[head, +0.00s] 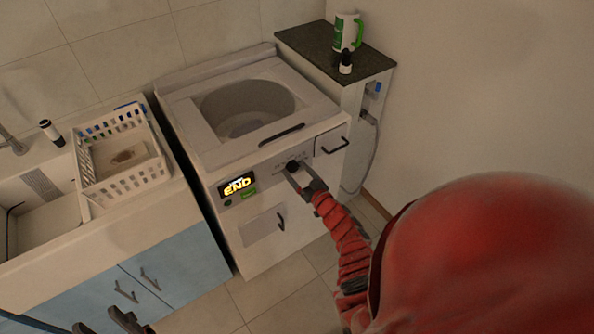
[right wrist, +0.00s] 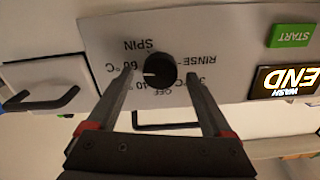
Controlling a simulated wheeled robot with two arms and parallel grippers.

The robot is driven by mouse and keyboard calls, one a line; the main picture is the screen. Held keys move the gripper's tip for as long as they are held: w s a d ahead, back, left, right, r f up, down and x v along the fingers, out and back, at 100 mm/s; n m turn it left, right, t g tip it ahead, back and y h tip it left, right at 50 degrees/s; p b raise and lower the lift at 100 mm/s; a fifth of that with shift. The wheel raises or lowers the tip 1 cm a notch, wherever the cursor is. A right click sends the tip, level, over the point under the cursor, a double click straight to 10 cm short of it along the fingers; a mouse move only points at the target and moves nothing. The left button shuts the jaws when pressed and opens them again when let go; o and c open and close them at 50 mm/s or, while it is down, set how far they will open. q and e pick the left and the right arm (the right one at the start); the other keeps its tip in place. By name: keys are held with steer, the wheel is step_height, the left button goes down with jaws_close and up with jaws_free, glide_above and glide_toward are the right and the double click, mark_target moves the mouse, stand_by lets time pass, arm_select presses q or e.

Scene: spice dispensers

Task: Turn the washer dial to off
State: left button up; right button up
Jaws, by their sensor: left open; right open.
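The washer (head: 225,140) is a white top-loader with its drum open. Its black dial (head: 292,166) is on the front panel; in the right wrist view the dial (right wrist: 159,70) appears upside down, ringed by labels including SPIN, RINSE, 60° and OFF. A pale mark on the knob points left in that view, roughly towards the 60° side. My right gripper (right wrist: 160,80) is open, with one finger on each side of the dial; contact cannot be told. My left gripper (head: 112,320) is open and empty at the lower left, in front of the blue cabinet.
The washer's display (head: 238,185) reads END, with a green START button (right wrist: 290,34) beside it. A white basket (head: 125,180) stands on the left counter by the sink. A mug (head: 345,32) and small bottle (head: 345,62) stand on the dark-topped cabinet at the right.

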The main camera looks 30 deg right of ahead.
steer(key=shift+w, duration=0.15)
jaws_close()
stand_by(0.4)
